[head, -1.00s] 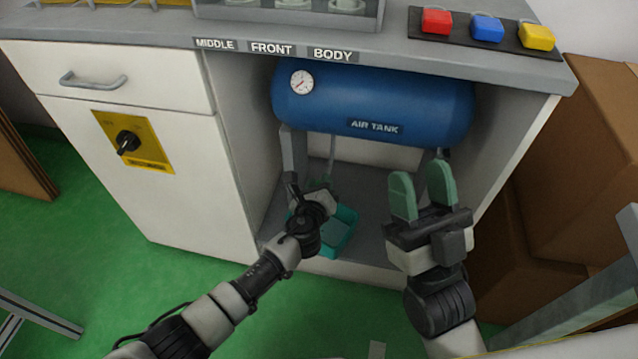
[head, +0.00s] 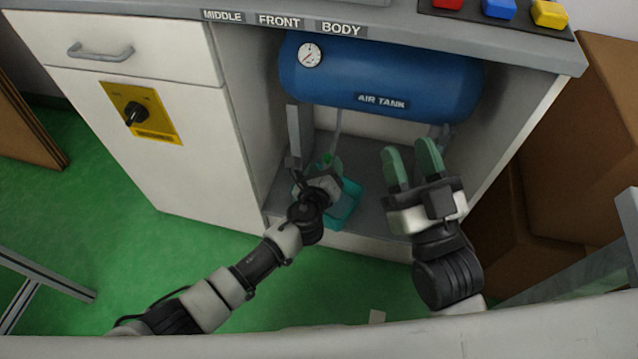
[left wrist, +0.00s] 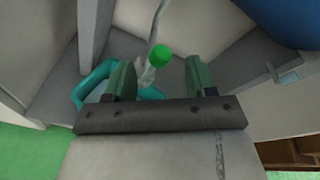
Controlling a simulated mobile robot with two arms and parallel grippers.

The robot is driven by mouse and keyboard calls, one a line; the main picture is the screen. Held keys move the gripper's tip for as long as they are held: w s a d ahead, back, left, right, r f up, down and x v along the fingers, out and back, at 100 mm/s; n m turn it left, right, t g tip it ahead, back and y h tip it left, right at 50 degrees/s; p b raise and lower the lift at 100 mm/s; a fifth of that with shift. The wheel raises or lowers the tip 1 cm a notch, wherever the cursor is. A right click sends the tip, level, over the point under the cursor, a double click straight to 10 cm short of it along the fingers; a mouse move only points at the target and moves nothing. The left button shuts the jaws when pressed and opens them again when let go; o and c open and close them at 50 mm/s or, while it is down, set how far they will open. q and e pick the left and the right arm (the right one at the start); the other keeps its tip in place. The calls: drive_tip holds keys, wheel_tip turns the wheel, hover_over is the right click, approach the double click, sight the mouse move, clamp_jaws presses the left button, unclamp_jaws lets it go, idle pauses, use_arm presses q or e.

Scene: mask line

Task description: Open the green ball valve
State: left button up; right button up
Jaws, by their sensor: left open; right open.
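The green ball valve shows as a bright green cap (left wrist: 159,55) on a pale fitting in the left wrist view. It sits at the end of a thin grey pipe and lies just beyond and between my left fingertips. In the head view only a small green bit (head: 327,158) of it shows beside my left gripper (head: 319,170). My left gripper (left wrist: 160,76) is open with nothing between its green fingers; I cannot tell whether it touches the valve. My right gripper (head: 411,158) is open and empty, raised in front of the cabinet opening's right part.
A blue air tank (head: 385,75) with a gauge hangs above inside the cabinet (head: 180,185). A teal tray (head: 346,208) lies on the cabinet floor by my left gripper. Cardboard boxes (head: 590,130) stand at the right. Green floor (head: 110,240) is free at the left.

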use_arm(q)
drive_tip(key=p+v, duration=0.2)
drive_tip(key=v, duration=0.5)
use_arm(e)
wheel_tip(320, 180, down, 7)
drive_tip(key=d+g+h, duration=0.1)
drive_tip(key=g+h, duration=0.1)
drive_tip(key=g, duration=0.4)
drive_tip(key=shift+w+f+g, duration=0.15)
drive_tip(key=shift+w+g, duration=0.15)
drive_tip(key=shift+w, duration=0.1)
use_arm(q)
drive_tip(key=shift+s, duration=0.15)
